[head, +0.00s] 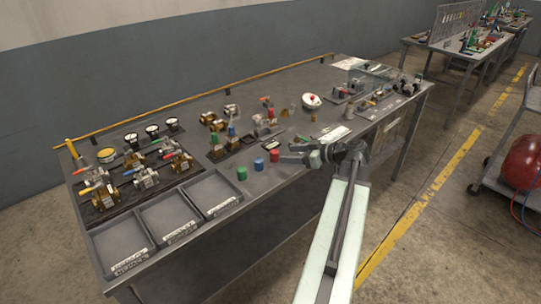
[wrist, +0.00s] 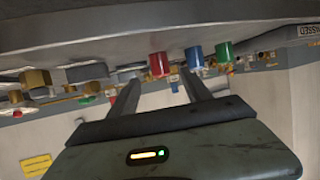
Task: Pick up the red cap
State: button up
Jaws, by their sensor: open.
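The red cap (head: 275,156) stands on the grey workbench (head: 262,203) near its front edge, at the right end of a short row with a blue cap (head: 259,164) and a green cap (head: 241,173). My gripper (head: 284,156) is just right of the red cap, low over the bench. In the wrist view the red cap (wrist: 160,64) shows between the tips of my open gripper (wrist: 160,77), at or just beyond them. I cannot tell whether a finger touches it. The blue cap (wrist: 194,57) is close beside the right finger.
Three grey trays (head: 170,217) sit at the bench's front left. A valve board (head: 140,180) with gauges is behind them. Fittings on dark blocks (head: 232,146) stand behind the caps. A white round device (head: 311,101) sits farther back. The bench is bare right around the caps' front.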

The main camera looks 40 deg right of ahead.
aim_at(278, 154)
jog(key=shift+b+x, duration=0.45)
jog(key=shift+x, duration=0.75)
jog(key=shift+b+x, duration=0.8)
jog(key=shift+x, duration=1.9)
jog(key=shift+r, duration=0.1)
grip_shut()
